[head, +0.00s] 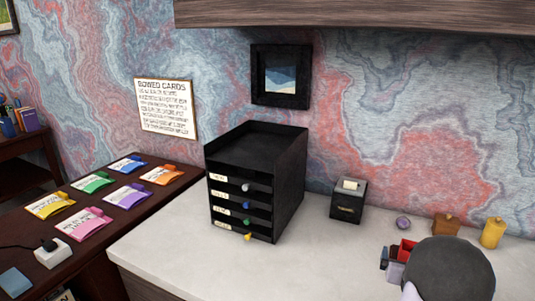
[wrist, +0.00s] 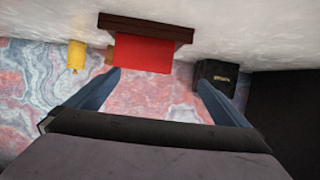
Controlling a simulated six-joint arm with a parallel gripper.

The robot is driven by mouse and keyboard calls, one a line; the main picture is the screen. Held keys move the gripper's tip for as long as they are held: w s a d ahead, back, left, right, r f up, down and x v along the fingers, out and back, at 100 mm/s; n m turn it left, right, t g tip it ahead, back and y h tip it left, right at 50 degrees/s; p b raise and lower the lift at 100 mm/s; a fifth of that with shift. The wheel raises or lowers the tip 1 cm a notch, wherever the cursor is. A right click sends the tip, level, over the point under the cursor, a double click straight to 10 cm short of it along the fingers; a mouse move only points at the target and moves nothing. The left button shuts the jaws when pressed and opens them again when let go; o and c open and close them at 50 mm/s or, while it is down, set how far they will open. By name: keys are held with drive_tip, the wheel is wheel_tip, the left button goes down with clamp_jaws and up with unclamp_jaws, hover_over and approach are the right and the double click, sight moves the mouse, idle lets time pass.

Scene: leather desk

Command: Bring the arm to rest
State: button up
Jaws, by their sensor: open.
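My gripper (wrist: 158,83) shows in the wrist view with its two blue-grey fingers spread wide apart and nothing held between them. In the head view it is at the lower right above the white desktop (head: 180,255), largely hidden behind my own rounded grey arm link. A red block-like object (head: 407,248) appears beside the gripper there. In the wrist view the red object (wrist: 145,53) lies beyond the fingers, against a dark brown wooden piece (wrist: 145,25). I cannot tell whether a finger touches it.
A black drawer unit (head: 258,180) with coloured knobs stands mid-desk. A small black box (head: 348,201), purple disc (head: 403,223), brown wooden item (head: 446,224) and yellow cylinder (head: 492,233) sit toward the back right. Several coloured packets lie on the dark side table (head: 95,255). The front-left desktop is clear.

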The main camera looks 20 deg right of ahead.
drive_tip(key=w+a+r+n+g+y+p, duration=0.1)
drive_tip(key=w+a+n+g+y+p, duration=0.2)
drive_tip(key=a, duration=1)
drive_tip(key=a+r+n+y+p, duration=0.1)
drive_tip(key=a+y+p, duration=0.25)
drive_tip(key=a, duration=0.85)
drive_tip(key=s+a+r+n+g+y+p, duration=0.2)
drive_tip(key=s+a+g+p, duration=0.1)
drive_tip(key=s+a, duration=0.6)
drive_tip(key=s+a+r+n+g+y+p, duration=0.15)
drive_tip(key=s+a+n+g+p, duration=0.35)
drive_tip(key=a, duration=0.6)
wheel_tip(320, 180, down, 13)
drive_tip(key=s+m+t+b, duration=0.1)
drive_tip(key=m+b, duration=0.1)
drive_tip(key=b, duration=1.4)
drive_tip(key=shift+s+a+f, duration=0.15)
drive_tip(key=shift+s, duration=0.05)
